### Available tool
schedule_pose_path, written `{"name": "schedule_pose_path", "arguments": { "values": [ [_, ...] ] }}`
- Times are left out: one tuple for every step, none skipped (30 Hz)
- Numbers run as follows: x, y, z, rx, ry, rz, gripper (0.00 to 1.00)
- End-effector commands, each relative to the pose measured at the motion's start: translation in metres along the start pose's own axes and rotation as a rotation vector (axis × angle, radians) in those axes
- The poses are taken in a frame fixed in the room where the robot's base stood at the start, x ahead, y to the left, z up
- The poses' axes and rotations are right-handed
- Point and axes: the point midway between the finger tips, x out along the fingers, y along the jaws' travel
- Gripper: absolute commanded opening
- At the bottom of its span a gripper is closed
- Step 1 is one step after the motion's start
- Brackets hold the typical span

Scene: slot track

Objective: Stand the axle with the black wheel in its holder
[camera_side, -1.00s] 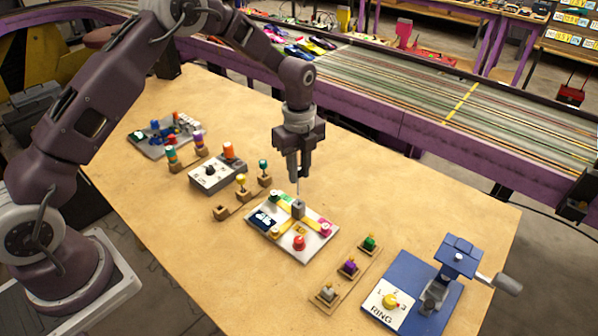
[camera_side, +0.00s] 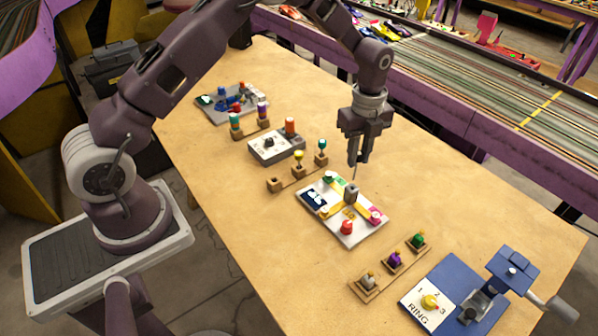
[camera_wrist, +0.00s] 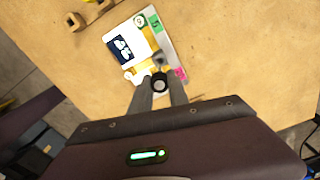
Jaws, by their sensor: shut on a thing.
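My gripper (camera_side: 358,162) is shut and points down over the white board. In the wrist view a round black wheel (camera_wrist: 159,82) with a pale centre sits between the fingertips (camera_wrist: 160,92). In the side view a thin rod, the axle (camera_side: 355,175), runs down from the fingertips toward a grey block (camera_side: 351,194) on the board. I cannot tell whether its lower end is in the block. A wooden strip (camera_side: 286,180) left of the board has an empty square socket (camera_side: 275,185) at its near end, with yellow-topped and green-topped axles in its other sockets.
The white board (camera_side: 338,236) carries a red knob (camera_side: 347,227) and a pink piece (camera_side: 375,216). Right of it is a wooden strip (camera_side: 375,283) with grey, purple and green-topped pieces, then a blue crank device (camera_side: 450,290). A grey box (camera_side: 268,146) stands further back.

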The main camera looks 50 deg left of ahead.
Motion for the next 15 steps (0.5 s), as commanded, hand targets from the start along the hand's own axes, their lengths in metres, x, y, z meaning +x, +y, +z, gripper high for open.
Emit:
{"name": "schedule_pose_path", "arguments": {
  "values": [
    [0.000,0.000,0.000,0.000,0.000,0.000,0.00],
    [0.000,0.000,0.000,0.000,0.000,0.000,0.00],
    [0.000,0.000,0.000,0.000,0.000,0.000,0.00],
    [0.000,0.000,0.000,0.000,0.000,0.000,0.00],
    [0.000,0.000,0.000,0.000,0.000,0.000,0.00],
    [0.000,0.000,0.000,0.000,0.000,0.000,0.00],
    [0.000,0.000,0.000,-0.001,0.000,0.000,0.00],
    [0.000,0.001,0.001,-0.003,0.000,0.000,0.00],
    [0.000,0.003,0.004,-0.011,0.000,0.001,0.00],
    [0.000,0.006,0.008,-0.022,0.000,0.002,0.00],
    [0.000,0.010,0.014,-0.037,-0.001,0.002,0.00],
    [0.001,0.017,0.023,-0.062,-0.001,0.002,0.00],
    [0.001,0.023,0.031,-0.086,-0.001,0.003,0.00],
    [0.002,0.031,0.040,-0.113,-0.001,0.003,0.00],
    [0.002,0.043,0.052,-0.152,-0.002,0.003,0.00]
  ]
}}
